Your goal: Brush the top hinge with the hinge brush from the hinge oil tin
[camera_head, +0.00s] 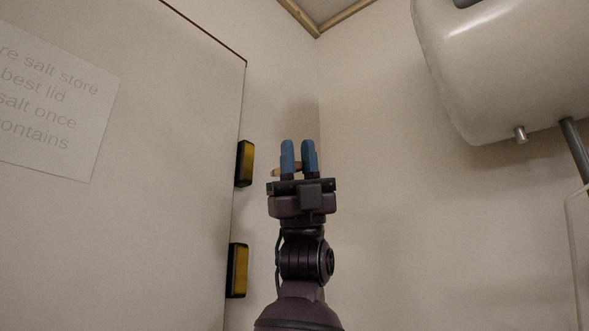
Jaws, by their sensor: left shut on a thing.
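Two hinges with dark frames and yellow faces sit on the right edge of a pale door panel. The top hinge (246,163) is the upper of the two in view, and a lower hinge (238,270) is beneath it. My left gripper (298,158), with blue fingers, is upright just right of the top hinge. It is shut on the hinge brush (276,172), whose small tan end sticks out to the left between the fingers and the hinge. A gap shows between that end and the hinge. The rest of the brush is hidden. The oil tin and my right gripper are not in view.
The door panel (150,200) fills the left and bears a paper notice (60,105). A wall corner is behind my gripper. A rounded white tank (500,70) with pipes hangs at the upper right. The wall between looks clear.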

